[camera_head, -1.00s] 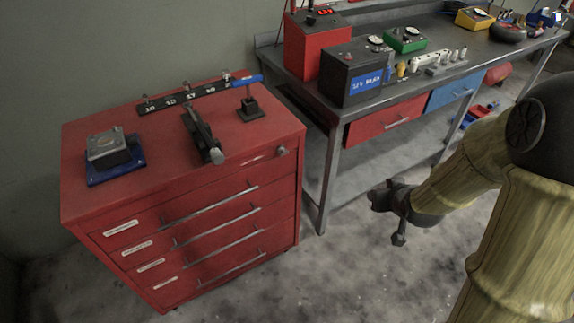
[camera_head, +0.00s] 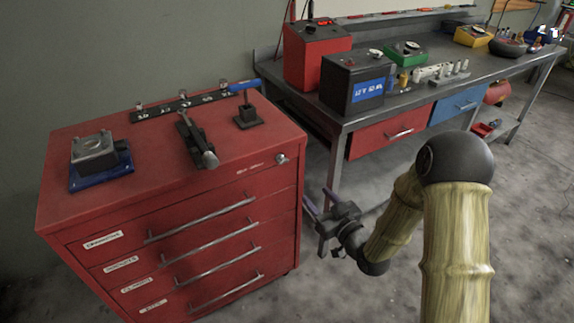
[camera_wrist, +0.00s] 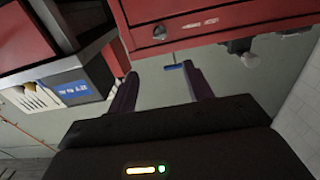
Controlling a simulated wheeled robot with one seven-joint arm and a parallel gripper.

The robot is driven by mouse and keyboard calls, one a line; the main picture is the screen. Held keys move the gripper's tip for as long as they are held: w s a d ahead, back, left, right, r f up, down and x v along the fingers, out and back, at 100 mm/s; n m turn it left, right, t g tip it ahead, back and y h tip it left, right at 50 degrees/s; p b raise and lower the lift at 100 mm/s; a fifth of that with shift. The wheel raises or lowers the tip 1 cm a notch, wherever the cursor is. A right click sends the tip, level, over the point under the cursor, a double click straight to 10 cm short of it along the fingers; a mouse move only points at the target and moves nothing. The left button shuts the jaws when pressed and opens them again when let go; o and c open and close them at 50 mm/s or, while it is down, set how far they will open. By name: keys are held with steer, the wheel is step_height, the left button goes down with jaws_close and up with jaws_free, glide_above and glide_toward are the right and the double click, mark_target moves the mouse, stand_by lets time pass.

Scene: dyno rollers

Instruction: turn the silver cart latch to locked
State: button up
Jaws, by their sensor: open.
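The silver cart latch (camera_head: 282,158) is a small round knob at the upper right of the red cart's (camera_head: 215,184) front, beside a small label. It also shows in the wrist view (camera_wrist: 160,32), above and between my fingers. Which way it is turned is too small to tell. My gripper (camera_head: 318,202) is open and empty, with two purple fingers. It is to the right of the cart and lower than the latch in the head view, apart from it. The fingers also show in the wrist view (camera_wrist: 158,74).
A blue-handled tool (camera_head: 244,85), a clamp on a blue base (camera_head: 95,153) and other tools rest on the cart top. The workbench (camera_head: 400,116) with a black box (camera_head: 350,85) stands to the right. Floor in front is clear.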

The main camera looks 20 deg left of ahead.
mark_target(285, 162)
steer(key=p+x, duration=0.1)
steer(key=x, duration=1.6)
steer(key=shift+w+a, duration=0.15)
steer(key=c, duration=1)
